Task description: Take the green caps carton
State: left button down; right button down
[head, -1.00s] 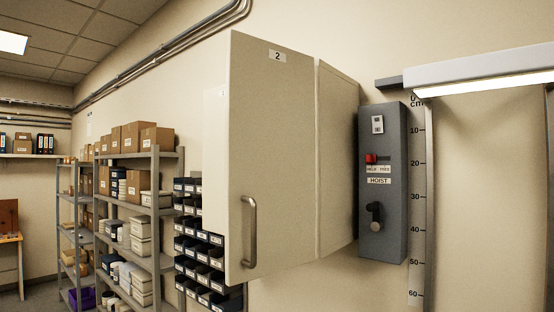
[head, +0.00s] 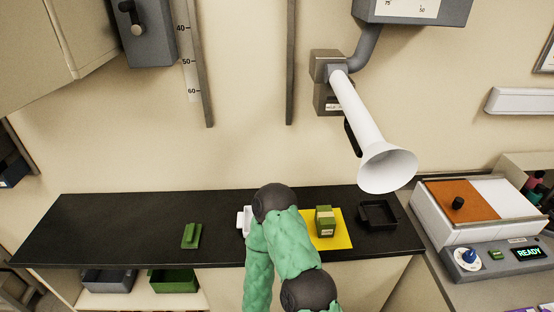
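A green carton (head: 325,221) with a pale label on its front stands upright on a yellow mat (head: 343,240) on the black counter. The label is too small to read, so I cannot confirm that it says caps. A low green object (head: 191,236) lies farther left on the same counter. One of my arms, green with dark joints, rises from the bottom edge and bends just left of the carton, covering part of the mat. I cannot tell which arm it is.
A black tray (head: 378,214) sits right of the mat. A white funnel hood (head: 387,167) hangs above the counter's right end. An instrument (head: 470,225) stands at right. The counter's left end is clear.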

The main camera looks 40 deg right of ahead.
aim_at(324, 220)
jog(key=z, duration=1.8)
jog(key=l+u, duration=0.1)
jog(key=i+l, duration=0.05)
